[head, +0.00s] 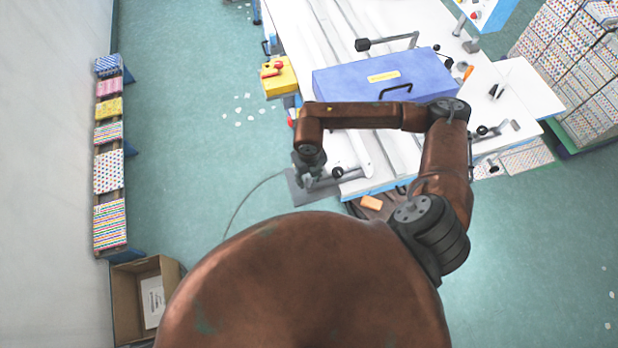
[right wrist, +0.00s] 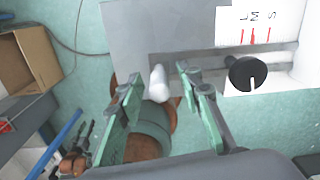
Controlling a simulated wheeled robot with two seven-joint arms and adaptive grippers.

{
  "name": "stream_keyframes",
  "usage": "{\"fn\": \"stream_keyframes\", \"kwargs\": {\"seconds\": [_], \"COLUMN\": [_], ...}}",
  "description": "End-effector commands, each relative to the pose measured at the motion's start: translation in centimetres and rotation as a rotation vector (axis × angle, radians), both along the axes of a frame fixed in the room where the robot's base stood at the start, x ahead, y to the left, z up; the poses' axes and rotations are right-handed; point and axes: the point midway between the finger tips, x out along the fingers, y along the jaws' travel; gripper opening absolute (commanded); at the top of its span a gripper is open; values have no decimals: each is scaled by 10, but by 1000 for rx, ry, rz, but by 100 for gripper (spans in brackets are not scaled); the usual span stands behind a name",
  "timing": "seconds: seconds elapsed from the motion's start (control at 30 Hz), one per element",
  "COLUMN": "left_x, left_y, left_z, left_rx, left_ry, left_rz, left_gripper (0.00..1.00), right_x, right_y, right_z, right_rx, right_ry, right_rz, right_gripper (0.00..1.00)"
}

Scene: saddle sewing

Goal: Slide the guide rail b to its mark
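My right gripper (head: 308,181) is at the near left end of the white table. In the right wrist view its two green fingers (right wrist: 160,76) stand apart. A short white rounded peg (right wrist: 158,82) shows between them, with gaps on both sides; I see no contact. A slotted grey bar (right wrist: 212,57) runs right from there, with a black knob (right wrist: 247,73) on it. The knob also shows in the head view (head: 338,172). Red mark lines (right wrist: 256,36) with S, M and L are on a white plate beside the bar. I cannot tell which part is guide rail b. My left gripper is not identifiable.
A blue case (head: 385,78) lies on the table (head: 300,45), with another black knob (head: 482,131) at the right. A yellow box with a red part (head: 279,78) is at the left edge. A cardboard box (head: 135,300) stands on the floor. My right arm hides part of the table.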

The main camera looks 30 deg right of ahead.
Motion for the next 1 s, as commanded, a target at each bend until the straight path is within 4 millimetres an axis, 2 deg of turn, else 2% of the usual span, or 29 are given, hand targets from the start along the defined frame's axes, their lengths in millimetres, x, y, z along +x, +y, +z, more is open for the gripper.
{"fn": "stream_keyframes", "kwargs": {"seconds": [0.17, 0.27, 0.7, 0.83, 1.0], "left_x": [-3, -2, -1, -1, -1], "left_y": [4, 3, 1, 1, 0], "left_z": [0, 0, 0, 0, 0], "left_rx": [4, 3, 1, 0, 0], "left_ry": [3, 3, 1, 1, 1], "left_rz": [0, 0, 0, 0, 0], "left_gripper": [33, 33, 33, 33, 33], "right_x": [0, 1, 1, 1, 0], "right_y": [0, 1, 0, 0, 0], "right_z": [2, 10, 94, 111, 120], "right_rx": [1, 2, 0, 0, 0], "right_ry": [-1, -2, -4, -1, -1], "right_rz": [0, 0, 1, 0, 0], "right_gripper": [33, 33, 33, 33, 33]}}
